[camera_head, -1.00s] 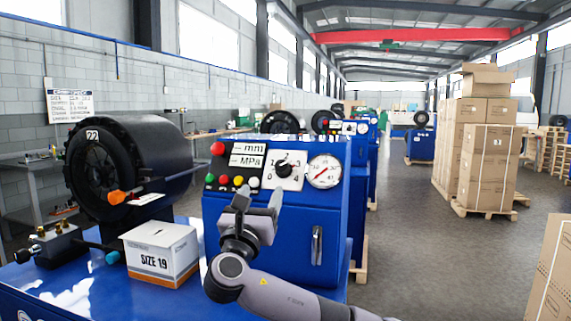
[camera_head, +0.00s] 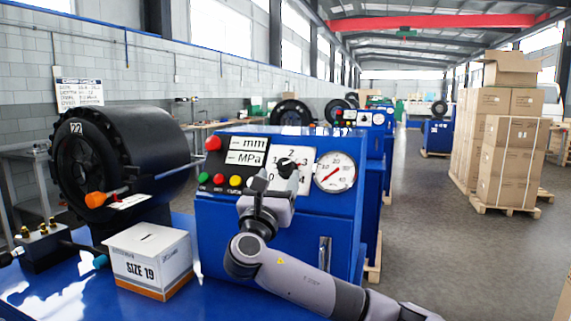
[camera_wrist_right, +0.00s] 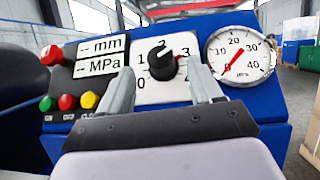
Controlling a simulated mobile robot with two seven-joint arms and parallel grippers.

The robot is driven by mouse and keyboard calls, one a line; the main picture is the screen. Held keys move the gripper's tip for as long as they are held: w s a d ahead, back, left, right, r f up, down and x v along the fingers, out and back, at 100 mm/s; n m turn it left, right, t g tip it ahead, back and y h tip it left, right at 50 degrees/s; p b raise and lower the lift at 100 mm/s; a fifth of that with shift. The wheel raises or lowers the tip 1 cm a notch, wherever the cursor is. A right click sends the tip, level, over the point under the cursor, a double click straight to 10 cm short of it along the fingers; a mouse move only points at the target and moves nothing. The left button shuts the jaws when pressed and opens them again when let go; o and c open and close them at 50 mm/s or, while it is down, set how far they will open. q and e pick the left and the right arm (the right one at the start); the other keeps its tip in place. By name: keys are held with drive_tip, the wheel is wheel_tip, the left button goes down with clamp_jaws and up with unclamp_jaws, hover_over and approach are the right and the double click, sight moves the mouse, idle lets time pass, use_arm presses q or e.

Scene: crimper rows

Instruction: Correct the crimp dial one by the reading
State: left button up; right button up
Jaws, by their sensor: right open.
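The black crimp dial (camera_wrist_right: 162,63) sits on a white plate numbered 0 to 4 on the blue crimper's panel. The mm display (camera_wrist_right: 101,45) and MPa display (camera_wrist_right: 97,66) show dashes. The pressure gauge (camera_head: 335,172) has its red needle low, near 0. My left gripper is out of view.
A red button (camera_head: 213,143) and small coloured buttons (camera_head: 219,179) lie left of the dial. A SIZE 19 box (camera_head: 149,258) stands on the blue bench near the black crimping head (camera_head: 140,145). Stacked cartons (camera_head: 508,160) stand to the right across clear floor.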

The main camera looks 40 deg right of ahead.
sight(283, 168)
drive_tip(key=p+x, duration=0.1)
drive_tip(key=x, duration=0.4)
drive_tip(key=shift+w+d+r, duration=0.15)
drive_tip(key=shift+d, duration=0.1)
drive_tip(key=c, duration=1)
